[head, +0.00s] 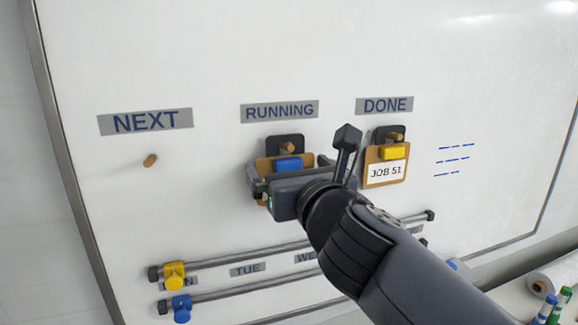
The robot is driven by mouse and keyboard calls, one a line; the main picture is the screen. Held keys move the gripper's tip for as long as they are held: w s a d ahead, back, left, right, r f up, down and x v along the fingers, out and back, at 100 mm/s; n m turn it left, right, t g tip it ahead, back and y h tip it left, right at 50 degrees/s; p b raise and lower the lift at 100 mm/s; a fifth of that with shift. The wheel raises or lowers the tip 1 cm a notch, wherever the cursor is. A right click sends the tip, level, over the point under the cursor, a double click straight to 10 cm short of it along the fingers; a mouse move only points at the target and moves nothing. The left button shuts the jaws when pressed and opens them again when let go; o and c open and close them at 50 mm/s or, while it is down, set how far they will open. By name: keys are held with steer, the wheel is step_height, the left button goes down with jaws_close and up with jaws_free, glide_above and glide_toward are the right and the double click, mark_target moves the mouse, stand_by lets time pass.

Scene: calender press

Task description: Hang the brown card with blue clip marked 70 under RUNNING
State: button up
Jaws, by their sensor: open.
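The brown card with the blue clip (288,165) is at the peg (288,147) under the RUNNING label (279,110). A dark tab above the blue clip surrounds the peg. My gripper (262,186) is in front of the card and hides most of it, including any number on it. The gripper is open, with its jaws around the card's area; whether they touch it I cannot tell. My arm reaches in from the lower right.
The NEXT label (145,121) has an empty peg (150,160). Under the DONE label (384,105) hangs a brown JOB 51 card (385,173) with a yellow clip. Rails (235,256) with yellow and blue knobs run below. Markers (548,308) lie at lower right.

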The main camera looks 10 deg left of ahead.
steer(key=p+v, duration=0.1)
steer(key=v, duration=0.8)
steer(key=shift+s+p, duration=0.3)
steer(key=shift+s, duration=0.05)
steer(key=shift+d, duration=0.1)
steer(key=b+x, duration=0.2)
steer(key=x, duration=0.9)
steer(key=shift+d+f, duration=0.1)
steer(key=shift+d, duration=0.05)
steer(key=shift+s+r+p, duration=0.1)
steer(key=shift+r+p, duration=0.2)
steer(key=shift+r, duration=0.05)
steer(key=shift+s+d+r, duration=0.15)
steer(key=shift+s+d, duration=0.15)
steer(key=shift+s, duration=0.05)
